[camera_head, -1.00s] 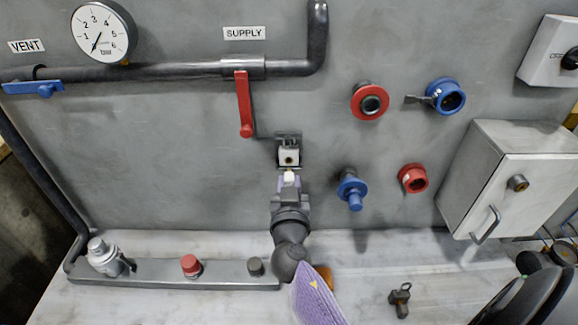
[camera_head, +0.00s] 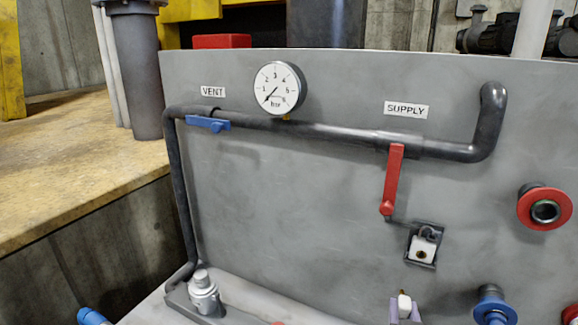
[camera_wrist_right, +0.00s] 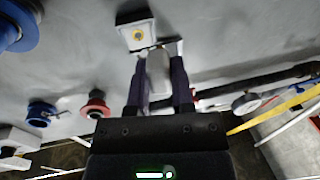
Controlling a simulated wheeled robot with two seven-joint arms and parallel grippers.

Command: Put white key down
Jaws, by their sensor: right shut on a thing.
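My right gripper (camera_head: 404,312) is at the bottom edge of the head view, below the white lock block (camera_head: 422,250) on the grey panel. It is shut on the white key (camera_head: 404,301), whose pale top shows between the fingers. In the right wrist view, my right gripper (camera_wrist_right: 158,85) has the white key (camera_wrist_right: 157,72) between its two dark fingers. The white lock block (camera_wrist_right: 137,36) with a yellowish centre is just beyond the fingertips there. The key appears apart from the block, but the exact gap is hard to tell. My left gripper is not in view.
The red supply lever (camera_head: 392,180) hangs above the lock block. A blue fitting (camera_head: 492,305) and a red ring fitting (camera_head: 545,206) project from the panel to the right. A pressure gauge (camera_head: 278,88) and blue vent lever (camera_head: 208,124) are at the left.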

